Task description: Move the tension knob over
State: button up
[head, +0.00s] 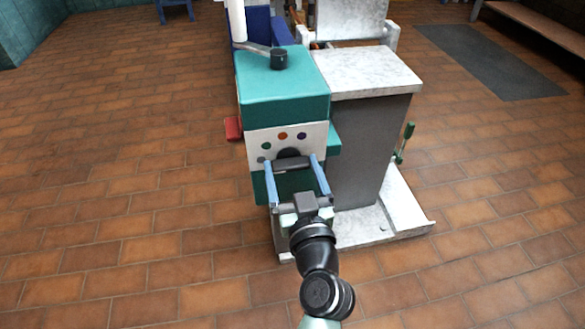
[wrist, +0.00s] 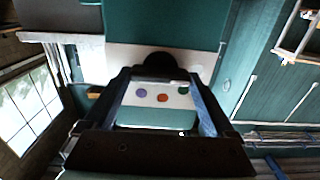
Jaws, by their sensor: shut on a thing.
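The tension knob (head: 289,153) is dark and round, on the white front panel (head: 259,138) of a teal machine housing. A dark bar across its front lies between my fingertips. My gripper (head: 292,162) has its two blue fingers set wide apart, shut on the knob from either side. In the wrist view the black knob (wrist: 164,62) shows as a dome beyond the fingertips (wrist: 161,76). Green, orange and purple dots show on the panel, with a grey one at its left edge in the head view. The exact finger contact is hard to see.
A black-capped lever (head: 279,59) stands on top of the teal housing (head: 283,95). A grey column with a pale top (head: 365,72) stands close on the right, above a pale base plate (head: 404,208). The brick floor is clear left.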

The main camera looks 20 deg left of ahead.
jog(key=shift+m, duration=0.3)
jog(key=m, duration=0.3)
jog(key=shift+m+p, duration=0.3)
jog(key=shift+d+m+p, duration=0.1)
jog(key=shift+m+p, duration=0.3)
jog(key=shift+m, duration=1.4)
jog(key=shift+f, duration=0.1)
jog(key=o, duration=1.1)
jog(key=shift+c, duration=0.2)
jog(key=p+v, duration=0.1)
jog(key=v, duration=1.2)
